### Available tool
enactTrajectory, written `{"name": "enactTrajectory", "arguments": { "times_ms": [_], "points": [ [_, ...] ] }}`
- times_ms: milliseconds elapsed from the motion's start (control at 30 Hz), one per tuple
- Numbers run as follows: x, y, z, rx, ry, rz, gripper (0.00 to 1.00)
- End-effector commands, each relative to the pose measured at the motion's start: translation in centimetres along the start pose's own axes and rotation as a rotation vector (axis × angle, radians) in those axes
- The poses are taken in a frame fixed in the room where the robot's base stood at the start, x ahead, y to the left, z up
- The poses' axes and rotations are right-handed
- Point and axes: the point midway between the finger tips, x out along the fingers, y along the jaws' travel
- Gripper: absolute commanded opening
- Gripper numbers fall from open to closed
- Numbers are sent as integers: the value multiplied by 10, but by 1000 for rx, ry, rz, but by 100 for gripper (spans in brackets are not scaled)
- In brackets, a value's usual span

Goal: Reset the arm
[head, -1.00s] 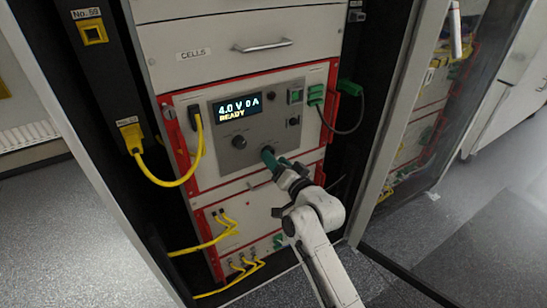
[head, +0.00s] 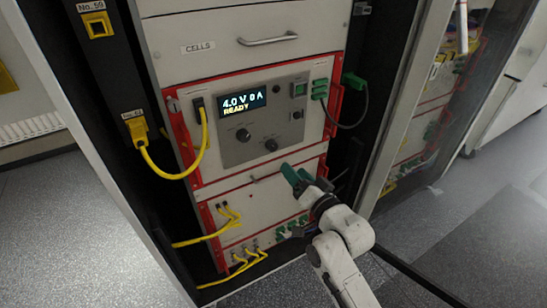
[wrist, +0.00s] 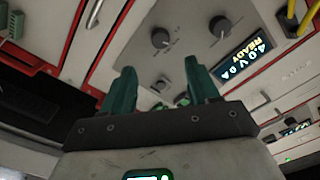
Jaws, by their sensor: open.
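My gripper (head: 292,174) has green fingers and is below and to the right of the lower knob (head: 271,145) on the cycler's front panel. In the wrist view my gripper (wrist: 162,88) is open, with its two green fingers apart and nothing between them. The two knobs on the grey panel show beyond the fingertips, the nearer one (wrist: 160,38) clear of them. The cycler display (head: 242,103) reads 4.0 V 0 A READY.
A yellow cable (head: 205,140) loops from the panel to a socket (head: 138,130) on the left post. A green plug (head: 319,88) with a dark cable is at the upper right. A CELLS drawer (head: 230,45) is above. A glass door (head: 420,110) stands right.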

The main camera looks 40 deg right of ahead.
Motion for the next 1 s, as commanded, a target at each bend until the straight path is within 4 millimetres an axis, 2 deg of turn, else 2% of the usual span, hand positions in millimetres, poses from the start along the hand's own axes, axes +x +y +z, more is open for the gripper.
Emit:
{"name": "enactTrajectory", "arguments": {
  "times_ms": [300,467,567,733,867,1000],
  "points": [
    [0,-1,1,-5,-11,4,60],
    [-14,-8,24,-92,-172,63,60],
    [-35,-11,49,-193,-352,122,60],
    [-91,-13,85,-380,-686,211,60],
    [-146,-14,99,-517,-946,264,60],
    [-206,-16,100,-642,-1201,302,60]
  ]
}}
